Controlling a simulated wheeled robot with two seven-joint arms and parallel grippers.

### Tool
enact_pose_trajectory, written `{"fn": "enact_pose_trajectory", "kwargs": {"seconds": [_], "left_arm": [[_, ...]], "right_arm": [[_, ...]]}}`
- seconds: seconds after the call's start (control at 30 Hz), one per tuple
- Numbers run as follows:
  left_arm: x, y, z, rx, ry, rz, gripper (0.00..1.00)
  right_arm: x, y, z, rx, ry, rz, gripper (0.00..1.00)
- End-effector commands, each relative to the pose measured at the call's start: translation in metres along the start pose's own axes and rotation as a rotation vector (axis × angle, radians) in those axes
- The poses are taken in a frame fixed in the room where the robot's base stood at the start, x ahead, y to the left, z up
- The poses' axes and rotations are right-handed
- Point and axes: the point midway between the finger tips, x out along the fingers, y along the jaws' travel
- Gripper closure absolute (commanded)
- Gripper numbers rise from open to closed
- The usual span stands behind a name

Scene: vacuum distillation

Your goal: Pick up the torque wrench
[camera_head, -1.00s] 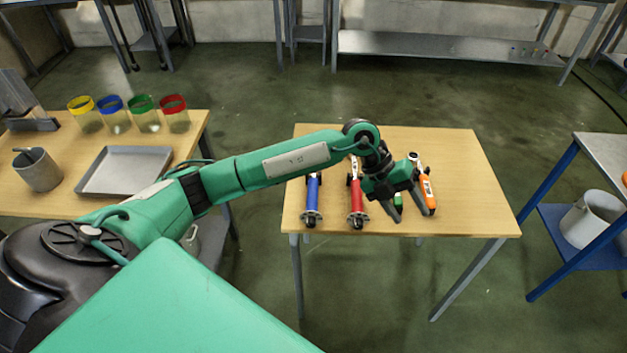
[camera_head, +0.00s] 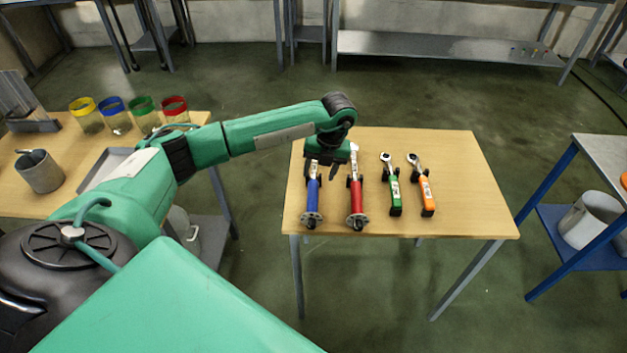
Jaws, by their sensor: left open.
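Several hand tools lie side by side on the wooden table, and I cannot tell for sure which is the torque wrench. The blue-handled tool (camera_head: 313,196) is leftmost, then the red-handled tool (camera_head: 357,199). The green-handled tool (camera_head: 395,194) and the orange-handled tool (camera_head: 427,192) have round ratchet-like heads at their far ends. My left gripper (camera_head: 327,170) is open, pointing down near the far end of the blue-handled tool. It partly hides that end and holds nothing visible. My right gripper is not in view.
The wooden table (camera_head: 460,165) is clear at its right side. A left table holds a grey tray (camera_head: 106,165), a grey cup (camera_head: 39,171) and several jars with coloured rims. A blue-framed bench (camera_head: 570,190) with a white bucket (camera_head: 592,220) stands at right.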

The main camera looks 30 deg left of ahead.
Motion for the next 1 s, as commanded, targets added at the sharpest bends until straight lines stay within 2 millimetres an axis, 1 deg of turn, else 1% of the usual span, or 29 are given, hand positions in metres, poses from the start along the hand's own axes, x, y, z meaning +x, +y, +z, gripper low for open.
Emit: {"fn": "enact_pose_trajectory", "kwargs": {"seconds": [0.17, 0.3, 0.4, 0.5, 0.6, 0.77, 0.8, 0.97, 1.0], "left_arm": [[0.011, 0.001, -0.001, 0.001, 0.002, 0.000, 0.47], [0.029, 0.004, -0.003, 0.000, 0.004, 0.001, 0.47], [0.045, 0.004, -0.003, 0.000, 0.004, 0.000, 0.47], [0.055, 0.003, -0.003, 0.001, 0.002, -0.001, 0.47], [0.060, 0.003, -0.003, 0.002, 0.001, -0.001, 0.47], [0.060, 0.003, -0.003, 0.001, 0.000, -0.001, 0.47], [0.060, 0.003, -0.003, 0.002, 0.001, -0.001, 0.49], [0.060, 0.003, -0.003, 0.001, 0.001, -0.002, 0.80], [0.060, 0.003, -0.003, 0.001, 0.001, -0.002, 0.88]], "right_arm": [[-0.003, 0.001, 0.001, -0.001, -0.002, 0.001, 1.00], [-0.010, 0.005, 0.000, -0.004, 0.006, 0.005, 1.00], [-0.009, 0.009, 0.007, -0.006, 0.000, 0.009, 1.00], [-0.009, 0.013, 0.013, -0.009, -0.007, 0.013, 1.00], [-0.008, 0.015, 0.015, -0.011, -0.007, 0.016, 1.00], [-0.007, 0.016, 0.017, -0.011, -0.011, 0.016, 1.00], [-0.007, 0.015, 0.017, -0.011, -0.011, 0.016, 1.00], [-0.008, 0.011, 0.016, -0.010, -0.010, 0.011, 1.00], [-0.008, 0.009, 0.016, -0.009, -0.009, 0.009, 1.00]]}}
